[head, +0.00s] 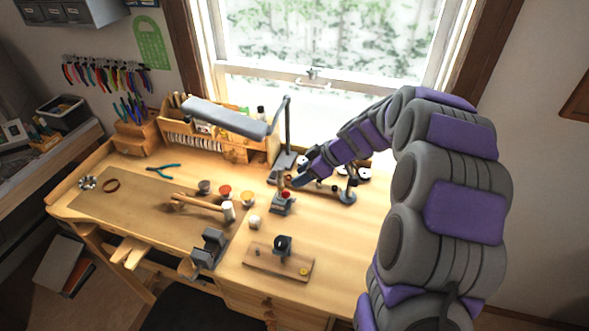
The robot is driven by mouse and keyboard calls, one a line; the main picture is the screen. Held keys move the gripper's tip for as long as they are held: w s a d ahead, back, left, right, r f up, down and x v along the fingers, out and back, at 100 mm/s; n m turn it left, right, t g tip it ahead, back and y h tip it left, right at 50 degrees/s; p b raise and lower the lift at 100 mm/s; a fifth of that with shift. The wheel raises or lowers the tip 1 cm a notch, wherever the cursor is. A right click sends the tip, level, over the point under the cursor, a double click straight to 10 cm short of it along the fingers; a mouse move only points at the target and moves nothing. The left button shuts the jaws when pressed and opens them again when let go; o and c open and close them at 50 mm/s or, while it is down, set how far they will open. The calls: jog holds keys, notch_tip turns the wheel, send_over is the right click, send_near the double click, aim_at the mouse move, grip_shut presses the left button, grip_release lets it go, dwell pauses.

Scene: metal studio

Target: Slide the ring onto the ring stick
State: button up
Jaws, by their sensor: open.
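My gripper (300,180) is at the end of my grey and purple arm, low over the right half of the workbench near the window. It is open, but its jaws are small and partly dark here. A dark rod-like tool (333,188) with a dark stand (349,194) is just right of the gripper; it may be the ring stick, partly hidden by my arm. A small brownish spot beside the gripper tip may be the ring, but it is too small to tell.
A small grey stand with a red top (282,203) is just below the gripper. A lamp (228,118), a mallet (205,206), small cups (225,191), a vise (209,249) and a wooden board with a dark tool (279,262) occupy the bench (328,240). The front right is mostly clear.

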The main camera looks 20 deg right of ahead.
aim_at(283, 183)
jog(key=shift+w+a+f+p, duration=0.15)
jog(key=shift+w+a+f, duration=0.15)
jog(key=shift+w+f, duration=0.3)
jog(key=shift+w+a+f+p, duration=0.1)
jog(key=shift+w+a+f, duration=0.25)
jog(key=shift+f, duration=0.35)
jog(key=shift+w+a+f+p, duration=0.15)
jog(key=shift+w+a+f, duration=0.1)
jog(key=shift+w+f, duration=0.35)
jog(key=shift+b+x, duration=0.65)
jog(key=shift+x, duration=0.2)
jog(key=shift+b+x, duration=1.25)
jog(key=shift+b, duration=0.05)
jog(key=shift+c, duration=0.3)
jog(key=c, duration=0.6)
jog(key=shift+r, duration=0.15)
jog(key=shift+c, duration=0.5)
